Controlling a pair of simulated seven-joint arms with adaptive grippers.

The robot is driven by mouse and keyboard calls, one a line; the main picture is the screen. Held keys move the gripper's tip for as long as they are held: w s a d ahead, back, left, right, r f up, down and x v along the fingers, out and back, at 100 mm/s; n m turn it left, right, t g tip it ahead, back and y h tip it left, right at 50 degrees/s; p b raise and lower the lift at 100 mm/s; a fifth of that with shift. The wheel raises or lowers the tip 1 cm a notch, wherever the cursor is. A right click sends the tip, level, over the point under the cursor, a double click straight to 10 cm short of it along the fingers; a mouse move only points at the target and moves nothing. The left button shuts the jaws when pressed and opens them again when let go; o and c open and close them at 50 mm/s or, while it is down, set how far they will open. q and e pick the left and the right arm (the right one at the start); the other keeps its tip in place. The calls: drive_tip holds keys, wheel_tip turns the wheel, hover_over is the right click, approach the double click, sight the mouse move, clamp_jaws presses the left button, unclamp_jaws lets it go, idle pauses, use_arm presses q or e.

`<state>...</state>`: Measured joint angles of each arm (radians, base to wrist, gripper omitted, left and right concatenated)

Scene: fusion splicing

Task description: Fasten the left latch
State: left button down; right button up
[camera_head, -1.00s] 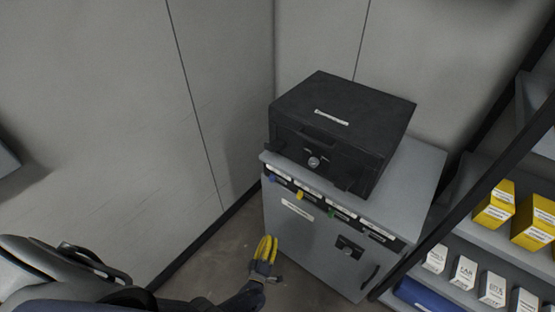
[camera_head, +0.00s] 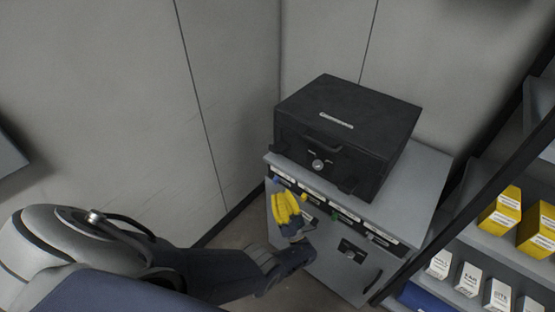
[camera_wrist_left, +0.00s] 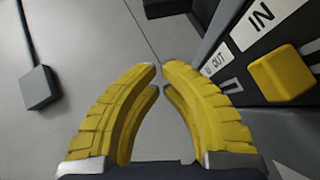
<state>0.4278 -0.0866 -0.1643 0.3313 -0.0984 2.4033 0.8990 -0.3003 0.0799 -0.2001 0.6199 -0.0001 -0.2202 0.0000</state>
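A black case (camera_head: 345,125) with a handle and a round dial on its front stands on a grey cabinet. Its left latch (camera_head: 278,148) is a small dark piece at the lower left front corner; I cannot tell its exact position. The matching right latch (camera_head: 348,185) juts at the right front corner. My left gripper (camera_head: 281,194), with yellow ribbed fingers, is in front of the cabinet, below the left latch and apart from it. In the left wrist view the fingertips (camera_wrist_left: 160,68) nearly meet with nothing between them. My right gripper is not in view.
The grey cabinet (camera_head: 420,180) has a labelled front strip and coloured knobs; a yellow knob (camera_wrist_left: 284,74) is close to my fingers in the left wrist view. Shelves with yellow boxes (camera_head: 500,208) stand at the right. Left of the cabinet is a bare wall.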

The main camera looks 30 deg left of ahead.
sight(280, 147)
use_arm(q)
drive_tip(key=shift+r+n+g+y, duration=0.25)
drive_tip(key=shift+n+g+y, duration=0.25)
drive_tip(key=shift+n+g, duration=0.35)
drive_tip(key=shift+a+r, duration=0.1)
drive_tip(key=d+r+x, duration=0.1)
drive_tip(key=d+x, duration=0.1)
drive_tip(key=x, duration=1)
drive_tip(key=shift+w+r, duration=0.4)
drive_tip(key=shift+r, duration=0.15)
drive_tip(key=shift+a, duration=0.15)
